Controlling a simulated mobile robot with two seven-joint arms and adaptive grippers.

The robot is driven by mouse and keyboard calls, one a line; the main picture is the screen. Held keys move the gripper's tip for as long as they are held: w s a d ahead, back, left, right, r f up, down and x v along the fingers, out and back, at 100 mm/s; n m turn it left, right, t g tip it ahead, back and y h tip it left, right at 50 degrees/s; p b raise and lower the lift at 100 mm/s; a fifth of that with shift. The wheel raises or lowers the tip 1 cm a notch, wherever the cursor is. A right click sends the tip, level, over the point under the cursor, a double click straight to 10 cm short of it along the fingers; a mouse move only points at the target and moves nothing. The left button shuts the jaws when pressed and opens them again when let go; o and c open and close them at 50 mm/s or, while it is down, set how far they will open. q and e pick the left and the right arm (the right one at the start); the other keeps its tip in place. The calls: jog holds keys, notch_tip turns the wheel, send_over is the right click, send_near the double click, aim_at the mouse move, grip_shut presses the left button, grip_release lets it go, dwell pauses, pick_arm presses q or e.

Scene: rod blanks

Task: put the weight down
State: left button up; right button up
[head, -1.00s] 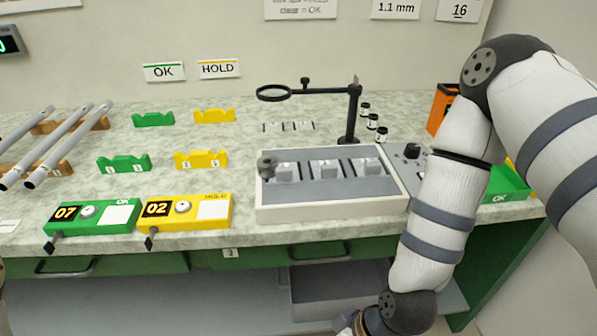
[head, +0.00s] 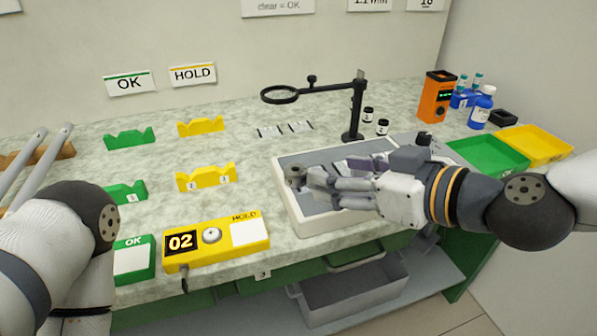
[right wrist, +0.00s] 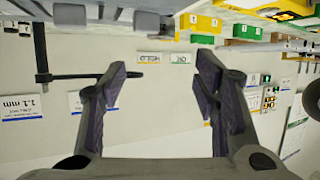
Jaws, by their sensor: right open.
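A small dark grey round piece (head: 295,175), which looks like the weight, stands at the left end of the grey-topped station (head: 301,219). My right gripper (head: 325,182) reaches in from the right, low over this station, with its fingertips just right of the piece. In the head view I cannot tell whether they touch it. In the right wrist view the same gripper (right wrist: 160,70) is open, with nothing between its fingers. The gripper and hand hide much of the station's top. My left arm shows at the lower left, but its gripper is out of view.
A magnifier on a stand (head: 354,110) rises behind the station. A yellow HOLD box (head: 217,243) and green OK box (head: 134,260) lie left of it. Green (head: 490,155) and yellow (head: 535,146) trays stand to the right. Yellow rests (head: 206,179) stand on the bench.

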aim_at(299, 171)
jog(key=x, duration=0.3)
jog(key=b+x, duration=0.1)
jog(key=x, duration=0.2)
jog(key=f+x, duration=0.1)
jog(key=x, duration=0.3)
jog(key=shift+d+b, duration=0.1)
jog(key=shift+b, duration=0.25)
pick_arm(q)
jog(key=shift+s+d+f+g, duration=0.15)
jog(key=shift+s+f+g, duration=0.25)
jog(key=shift+s+f, duration=0.8)
pick_arm(e)
grip_shut()
